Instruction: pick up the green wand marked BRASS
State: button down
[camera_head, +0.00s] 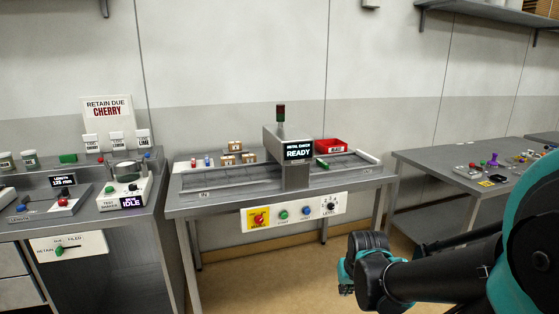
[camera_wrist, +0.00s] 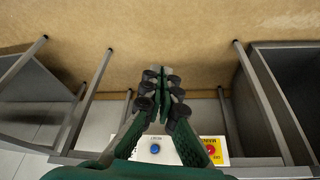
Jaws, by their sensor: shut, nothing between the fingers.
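A small green bar (camera_head: 322,163) lies on the conveyor just right of the metal check unit in the head view; it may be the wand, but no BRASS marking is legible. My gripper (camera_wrist: 165,82) is shut and empty in the wrist view, fingers together above the floor and near the middle table's front panel. In the head view the end of my arm (camera_head: 366,270) is low in front of that table. Neither green piece shows in the wrist view.
The metal check unit (camera_head: 290,160) rises from the middle table, with a red bin (camera_head: 331,146) behind its right side. A control panel (camera_head: 293,213) hangs on the table front. Another bench (camera_head: 430,162) stands at right. The floor between the tables is clear.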

aim_at(320, 162)
jog(key=i+l, duration=0.2)
jog(key=i, duration=0.25)
jog(key=i+l, duration=0.2)
jog(key=i, duration=0.25)
jog(key=i+l+u, duration=0.1)
jog(key=i, duration=0.35)
jog(key=i+j+z, duration=0.1)
jog(key=i, duration=0.2)
